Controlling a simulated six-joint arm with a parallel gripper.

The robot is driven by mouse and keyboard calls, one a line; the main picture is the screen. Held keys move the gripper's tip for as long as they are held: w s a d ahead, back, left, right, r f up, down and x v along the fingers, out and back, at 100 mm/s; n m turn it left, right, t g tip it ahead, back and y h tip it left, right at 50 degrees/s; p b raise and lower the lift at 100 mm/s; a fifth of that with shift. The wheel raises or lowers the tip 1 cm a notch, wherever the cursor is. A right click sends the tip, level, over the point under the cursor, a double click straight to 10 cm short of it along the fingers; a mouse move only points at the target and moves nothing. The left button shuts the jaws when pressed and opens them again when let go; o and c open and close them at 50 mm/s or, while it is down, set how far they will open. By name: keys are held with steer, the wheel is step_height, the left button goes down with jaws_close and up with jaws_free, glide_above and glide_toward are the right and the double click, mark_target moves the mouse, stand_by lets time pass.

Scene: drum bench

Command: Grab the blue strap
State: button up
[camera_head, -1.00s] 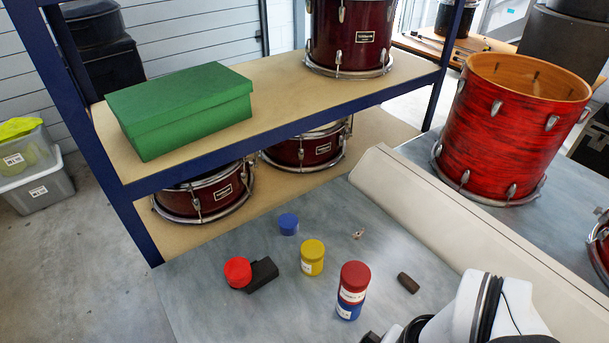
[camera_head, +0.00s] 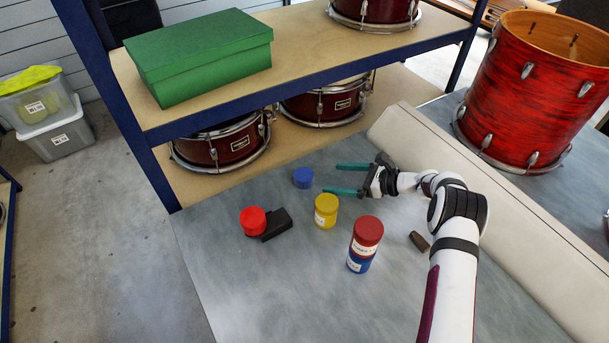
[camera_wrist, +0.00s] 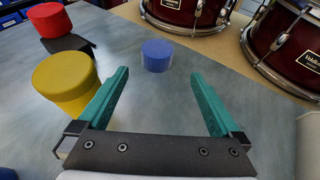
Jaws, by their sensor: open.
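A yellow jar (camera_head: 326,210) stands close to my gripper. A red round piece (camera_head: 253,220) sits by a black block (camera_head: 273,225). A red jar (camera_head: 368,232) stands on a blue one (camera_head: 358,264). Snare drums (camera_head: 222,143) sit on the shelf behind.

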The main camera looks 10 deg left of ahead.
mark_target(312, 177)
steer(key=x, duration=0.9)
steer(key=shift+s+a+f, duration=0.15)
steer(key=shift+s+a, duration=0.05)
steer(key=shift+a, duration=0.1)
steer(key=c, duration=1.4)
steer(key=shift+o, duration=0.2)
